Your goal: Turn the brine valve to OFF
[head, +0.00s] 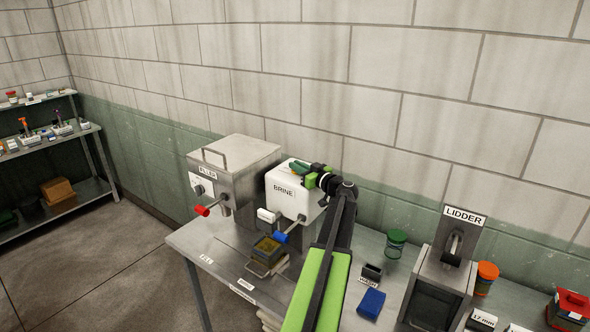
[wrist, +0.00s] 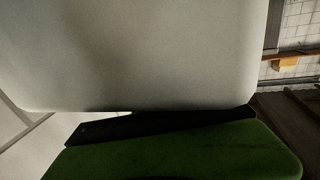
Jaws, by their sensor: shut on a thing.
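The white brine tank (head: 290,190), labelled BRINE, stands on the bench right of the filler. Its blue-tipped valve lever (head: 281,237) slopes down to the left at the lower front. No OFF marking is legible. My gripper (head: 304,170) is at the tank's top, well above the lever and apart from it. In the wrist view, a close white surface (wrist: 140,55) fills most of the picture, with one green-and-black finger (wrist: 175,150) against its lower edge. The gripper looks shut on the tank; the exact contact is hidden.
The steel filler (head: 234,165) with a red lever stands left. A tray holding a yellowish container (head: 267,250) sits below the blue lever. A green-lidded jar (head: 396,243), a blue block (head: 371,303) and the lidder (head: 445,270) are right of my arm.

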